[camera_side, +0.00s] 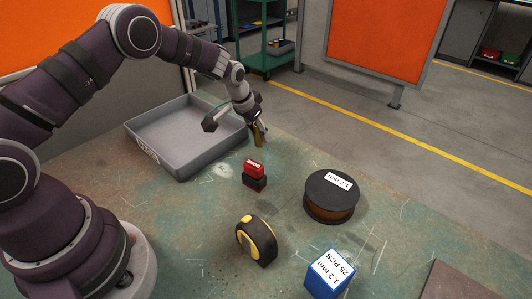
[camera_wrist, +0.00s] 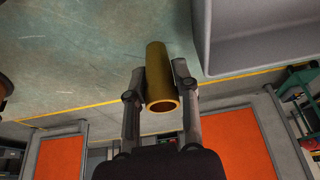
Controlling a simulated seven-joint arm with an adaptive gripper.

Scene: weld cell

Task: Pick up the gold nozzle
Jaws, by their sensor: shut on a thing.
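The gold nozzle (camera_wrist: 158,78) is a hollow gold cylinder between the two fingers of my gripper (camera_wrist: 160,83) in the wrist view, its open end toward the camera. My gripper is shut on it, with a finger against each side. In the side view the nozzle (camera_side: 257,140) is small and partly hidden by my gripper (camera_side: 261,132), near the table's back edge, just right of the grey tray. I cannot tell exactly how high it is above the table.
The grey tray (camera_side: 158,157) also shows in the wrist view (camera_wrist: 255,68). In front stand a red and black block (camera_side: 254,174), a black spool (camera_side: 331,202), a yellow and black tape measure (camera_side: 257,240) and a blue box (camera_side: 328,275). The table (camera_side: 205,228) is bare at centre left.

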